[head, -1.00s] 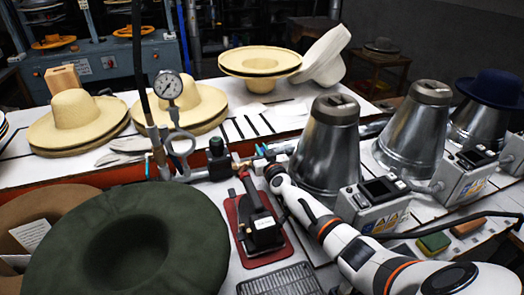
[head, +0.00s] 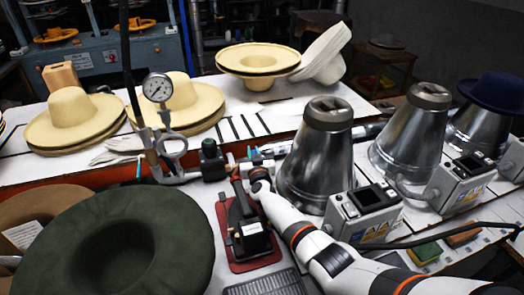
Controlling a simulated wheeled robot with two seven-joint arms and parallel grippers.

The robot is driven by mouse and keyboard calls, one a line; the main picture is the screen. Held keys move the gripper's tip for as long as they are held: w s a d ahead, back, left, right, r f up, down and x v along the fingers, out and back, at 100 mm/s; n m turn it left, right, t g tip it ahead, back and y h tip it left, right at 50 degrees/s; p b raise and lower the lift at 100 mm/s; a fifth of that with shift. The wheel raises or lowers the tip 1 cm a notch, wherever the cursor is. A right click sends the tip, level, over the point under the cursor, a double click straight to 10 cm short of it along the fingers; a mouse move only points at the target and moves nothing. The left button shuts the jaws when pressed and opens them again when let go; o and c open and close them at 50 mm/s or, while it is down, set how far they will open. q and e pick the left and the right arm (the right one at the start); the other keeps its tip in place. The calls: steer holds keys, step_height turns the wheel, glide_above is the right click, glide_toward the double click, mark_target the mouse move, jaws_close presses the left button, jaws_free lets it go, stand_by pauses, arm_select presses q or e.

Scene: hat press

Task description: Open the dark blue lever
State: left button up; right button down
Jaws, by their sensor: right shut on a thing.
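My right gripper (head: 247,168) reaches in from the lower right to the pipe fitting behind the steam iron. It is shut on a small part there. That part is mostly hidden by the fingers and is small, and it appears to be the dark blue lever. A small teal-blue piece (head: 257,150) shows just beyond the fingertips, beside the pipe. A dark valve body (head: 212,158) sits on the same pipe to the left. I cannot tell the lever's angle. My left gripper is out of view.
A black iron (head: 250,238) on a red pad lies just in front of my right gripper. A steel cone (head: 316,160) with a control box (head: 364,210) stands close to its right. A pressure gauge (head: 158,87) rises at left. A dark green hat (head: 112,245) fills the lower left.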

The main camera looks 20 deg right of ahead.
mark_target(254, 151)
steer(key=shift+d+f, duration=0.1)
steer(key=shift+f, duration=0.1)
steer(key=c, duration=1.4)
jaws_free()
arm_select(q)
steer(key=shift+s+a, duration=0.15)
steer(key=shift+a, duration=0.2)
arm_select(e)
steer(key=shift+o, duration=0.2)
steer(key=shift+r, duration=0.1)
